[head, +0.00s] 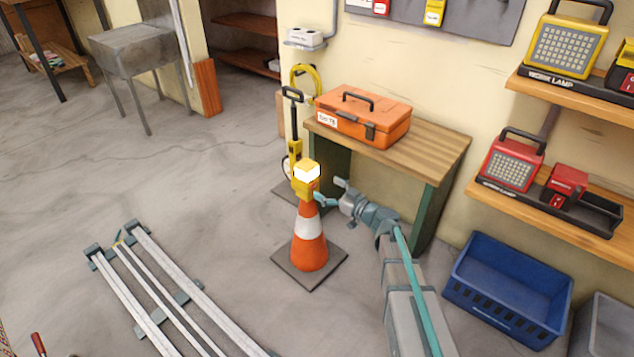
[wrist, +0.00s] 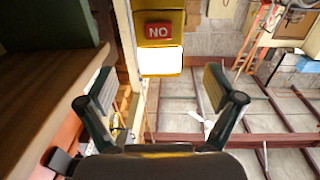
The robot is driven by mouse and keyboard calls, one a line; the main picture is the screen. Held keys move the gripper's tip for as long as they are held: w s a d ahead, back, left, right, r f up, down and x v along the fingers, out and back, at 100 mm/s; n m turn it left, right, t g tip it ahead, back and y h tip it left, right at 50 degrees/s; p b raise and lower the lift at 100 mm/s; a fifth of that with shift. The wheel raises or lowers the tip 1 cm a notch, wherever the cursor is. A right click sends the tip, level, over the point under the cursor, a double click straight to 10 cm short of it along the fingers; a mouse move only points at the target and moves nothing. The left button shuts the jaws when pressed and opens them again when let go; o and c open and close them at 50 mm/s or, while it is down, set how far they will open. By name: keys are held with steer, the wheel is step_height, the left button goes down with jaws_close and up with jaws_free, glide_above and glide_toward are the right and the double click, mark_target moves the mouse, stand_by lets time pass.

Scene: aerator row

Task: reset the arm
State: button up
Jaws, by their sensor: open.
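My gripper (head: 328,193) is at the end of my arm, just right of an orange and white traffic cone (head: 309,245). A yellow box-shaped unit (head: 306,185) with a bright white face sits at the cone's top. In the wrist view my gripper (wrist: 160,97) is open, its two fingers wide apart with nothing held between them. A yellow unit with a red "NO" label (wrist: 159,31) and a bright white panel is beyond the fingertips there. I cannot tell whether a finger touches it.
A wooden-topped bench (head: 432,150) with an orange toolbox (head: 362,122) stands behind my gripper. Shelves with lamps (head: 514,160) are at right, above a blue crate (head: 508,290). Rails (head: 165,290) lie on the floor at lower left. Open floor is left of the cone.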

steer(key=s+f+m+g+h, duration=0.1)
steer(key=s+f+m+g, duration=0.1)
steer(key=s+f+g, duration=0.75)
steer(key=s+f+m+g+h, duration=0.2)
steer(key=s+f+g, duration=0.2)
steer(key=s, duration=1.1)
steer(key=s+d+f+m+g+h, duration=0.2)
steer(key=s+d+f, duration=0.15)
steer(key=s, duration=0.35)
steer(key=s+d+f+m+g+h, duration=0.2)
steer(key=s+d+g+h, duration=0.15)
steer(key=s, duration=0.25)
steer(key=s+d+m+g+h, duration=0.2)
steer(key=s+d+g+h, duration=0.3)
steer(key=s+d, duration=0.8)
steer(key=s+a+r+t+p, duration=0.1)
steer(key=r+p, duration=0.6)
steer(key=p, duration=1)
steer(key=s+a+r+t+p, duration=0.1)
steer(key=s+r+t+p, duration=0.3)
steer(key=p, duration=1.3)
step_height(320, 180, up, 4)
steer(key=shift+s+a+f+t, duration=0.1)
steer(key=shift+s+a+t, duration=0.25)
steer(key=shift+s, duration=0.45)
